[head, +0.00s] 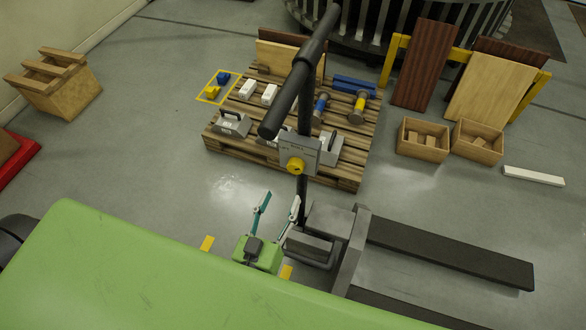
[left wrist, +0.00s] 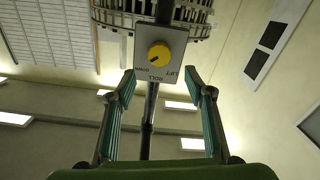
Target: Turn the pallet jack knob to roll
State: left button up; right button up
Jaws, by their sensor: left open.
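The yellow knob (head: 295,166) sits on a grey plate (head: 313,150) on the pallet jack's dark upright handle (head: 292,85). In the left wrist view the knob (left wrist: 159,54) faces me, with a small dark mark at its lower left. My left gripper (head: 281,198) is open and empty, below and in front of the knob. In the wrist view its two teal fingers (left wrist: 160,73) stand apart on either side below the knob, not touching it. My right gripper is out of view.
The pallet jack's dark forks (head: 450,252) extend right along the floor. Behind the handle, a wooden pallet (head: 225,143) bears grey weights, white blocks and tools. Two wooden boxes (head: 423,139) stand to its right. Floor left of the pallet is mostly clear.

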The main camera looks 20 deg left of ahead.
aim_at(294, 170)
pick_arm(q)
jog(key=w+p, duration=0.1)
jog(key=w, duration=0.9)
jog(key=shift+d, duration=0.2)
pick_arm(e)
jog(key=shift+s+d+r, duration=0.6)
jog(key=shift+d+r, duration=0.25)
